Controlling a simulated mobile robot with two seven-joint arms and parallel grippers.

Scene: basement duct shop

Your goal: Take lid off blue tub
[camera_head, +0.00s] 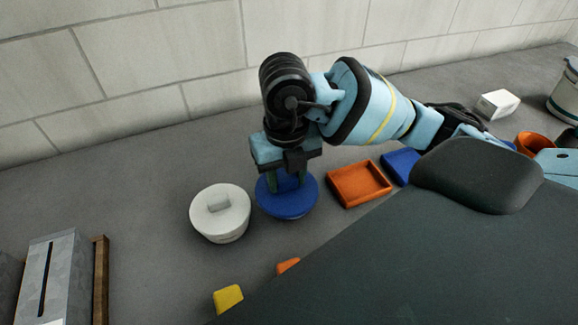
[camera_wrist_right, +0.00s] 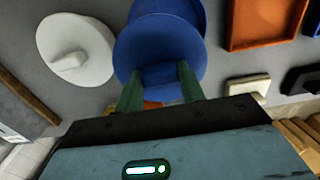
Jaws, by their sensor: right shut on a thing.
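The blue tub (camera_head: 291,215) stands on the grey surface, with its round blue lid (camera_head: 308,195) over it. In the right wrist view the lid (camera_wrist_right: 160,45) covers part of the tub (camera_wrist_right: 168,8). My right gripper (camera_head: 287,186) points down from above. Its green fingers (camera_wrist_right: 160,85) are shut on the lid's blue grip. I cannot tell whether there is a gap between lid and tub. My left gripper is not in view.
A white lidded tub (camera_head: 222,228) stands close to the left. An orange tray (camera_head: 360,185) and a blue tray (camera_head: 400,165) lie to the right. A yellow piece (camera_head: 228,298) and an orange piece (camera_head: 288,265) lie in front. A wall (camera_head: 180,60) runs behind.

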